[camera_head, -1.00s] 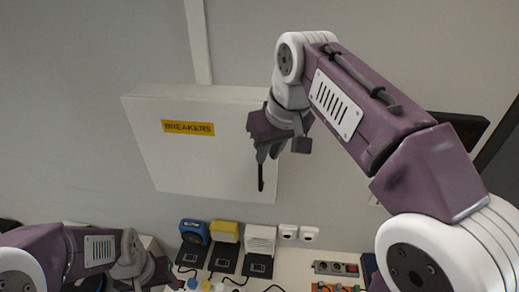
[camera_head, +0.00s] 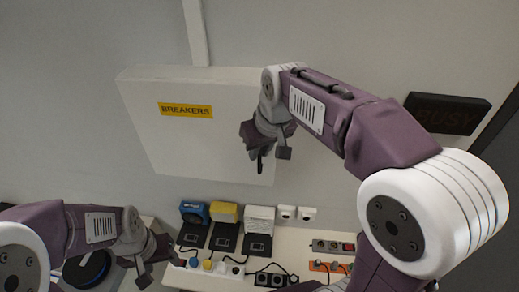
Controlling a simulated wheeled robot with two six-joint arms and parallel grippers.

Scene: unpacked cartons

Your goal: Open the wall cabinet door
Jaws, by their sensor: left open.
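The white wall cabinet (camera_head: 190,140) hangs on the grey wall and carries a yellow label (camera_head: 186,110) reading BREAKERS. Its door looks shut. My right gripper (camera_head: 266,150) is in front of the cabinet's right edge. A small dark upright piece shows just below it; I cannot tell if it is the door handle or a fingertip. The arm hides the cabinet's upper right corner, and I cannot tell whether the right jaws are open. My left gripper (camera_head: 153,262) is low at the left, open and empty, well below the cabinet.
Below the cabinet, a white counter carries a blue device (camera_head: 194,212), a yellow device (camera_head: 224,212) and a white device (camera_head: 260,218) on dark stands. Power strips (camera_head: 333,246) and cables lie to the right. A dark BUSY sign (camera_head: 446,113) is on the wall at right.

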